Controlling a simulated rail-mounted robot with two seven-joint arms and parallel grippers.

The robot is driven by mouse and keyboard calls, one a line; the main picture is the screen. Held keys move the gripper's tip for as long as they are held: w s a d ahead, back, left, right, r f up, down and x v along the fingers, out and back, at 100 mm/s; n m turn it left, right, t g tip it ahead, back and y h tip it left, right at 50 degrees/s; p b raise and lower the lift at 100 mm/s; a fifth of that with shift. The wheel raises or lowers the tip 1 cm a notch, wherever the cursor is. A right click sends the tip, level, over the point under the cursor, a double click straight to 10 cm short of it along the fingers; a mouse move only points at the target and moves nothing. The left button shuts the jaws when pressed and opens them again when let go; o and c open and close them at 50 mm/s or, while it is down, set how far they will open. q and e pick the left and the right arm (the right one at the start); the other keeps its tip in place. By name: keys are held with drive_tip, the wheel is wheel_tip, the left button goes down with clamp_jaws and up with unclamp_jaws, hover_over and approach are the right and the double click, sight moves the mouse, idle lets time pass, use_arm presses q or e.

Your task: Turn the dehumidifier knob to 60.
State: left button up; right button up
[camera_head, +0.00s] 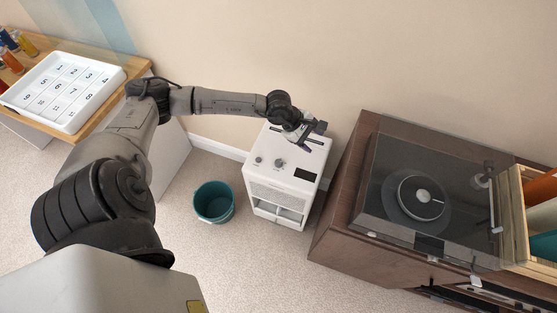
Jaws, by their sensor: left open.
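The white dehumidifier (287,192) stands on the carpet against the wall, at the middle of the head view. Its top has a larger dark knob (279,163), a smaller round knob (258,160) and a dark display (304,175). The number markings are too small to read. My left gripper (318,133) is open above the back part of the dehumidifier's top, behind and to the right of the larger knob. It looks apart from both knobs, and nothing shows between its fingers. My right gripper is out of view.
A teal bucket (214,216) stands on the carpet left of the dehumidifier. A brown cabinet with a covered turntable (421,197) stands close on its right. A wooden-topped table at upper left holds a white numbered tray (36,113) and several bottles. The carpet in front is clear.

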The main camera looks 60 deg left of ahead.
use_arm(q)
drive_tip(key=s+a+f+m+g+y, duration=0.3)
drive_tip(key=s+a, duration=0.1)
drive_tip(key=m+g+y, duration=0.2)
drive_tip(key=m+g, duration=0.1)
drive_tip(key=m, duration=0.1)
hover_over(279, 162)
drive_tip(key=f, duration=0.2)
wheel_tip(279, 162, down, 12)
drive_tip(key=b, duration=0.3)
drive_tip(key=shift+f+b, duration=0.25)
drive_tip(key=shift+b, duration=0.1)
drive_tip(key=shift+c, duration=0.3)
drive_tip(key=c, duration=0.9)
drive_tip(key=shift+o, duration=0.2)
